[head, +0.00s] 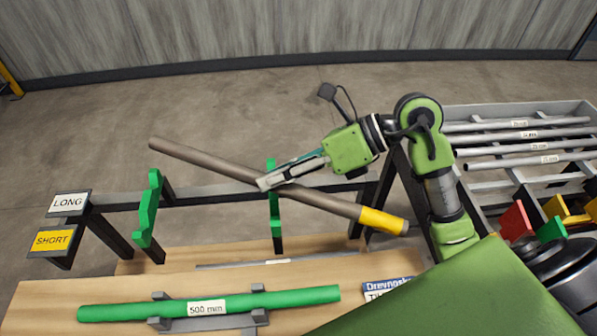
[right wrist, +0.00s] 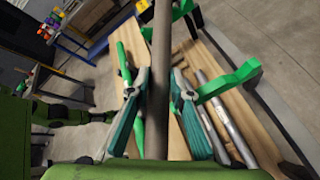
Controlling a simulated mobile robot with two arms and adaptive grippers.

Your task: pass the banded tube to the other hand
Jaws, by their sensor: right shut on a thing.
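The banded tube (head: 205,160) is a long grey-brown tube with a yellow band (head: 382,221) near its right end. It slants from upper left to lower right in the head view. My right gripper (head: 268,183) is shut on it near the middle, and the tube passes over the rack. In the right wrist view the tube (right wrist: 161,70) runs upright between the two fingers of my right gripper (right wrist: 160,95). The fingers hide part of the tube in the head view. My left gripper is in neither view.
A dark rack rail with green holders (head: 148,210) stands beneath the tube. LONG (head: 69,203) and SHORT (head: 52,241) signs are at its left end. A green 500 mm tube (head: 130,309) lies on grey supports on the wooden bench. A tray of grey tubes (head: 490,126) is at the right.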

